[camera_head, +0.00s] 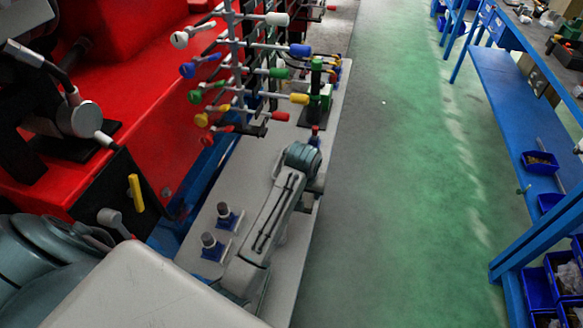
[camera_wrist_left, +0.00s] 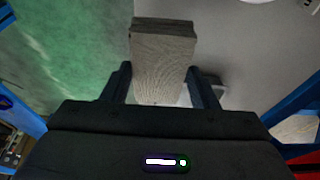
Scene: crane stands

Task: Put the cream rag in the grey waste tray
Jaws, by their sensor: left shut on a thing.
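In the left wrist view, a folded, layered grey-beige cloth-like block, which I take for the cream rag (camera_wrist_left: 163,60), is between the two dark fingers of my left gripper (camera_wrist_left: 158,78). The gripper is shut on it, and the rag extends out past the fingertips. In the head view my left arm reaches over the light grey board, and its wrist hides the fingertips and the rag. I cannot make out the grey waste tray for sure in either view. My right gripper is not in view.
A rack of coloured-handled levers (camera_head: 240,75) stands beyond my wrist on the light grey board (camera_head: 195,235). Two blue-based posts (camera_head: 219,232) stand left of my arm. A red machine (camera_head: 140,130) is at left, a blue bench (camera_head: 510,95) at right. Green floor (camera_head: 410,190) between is clear.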

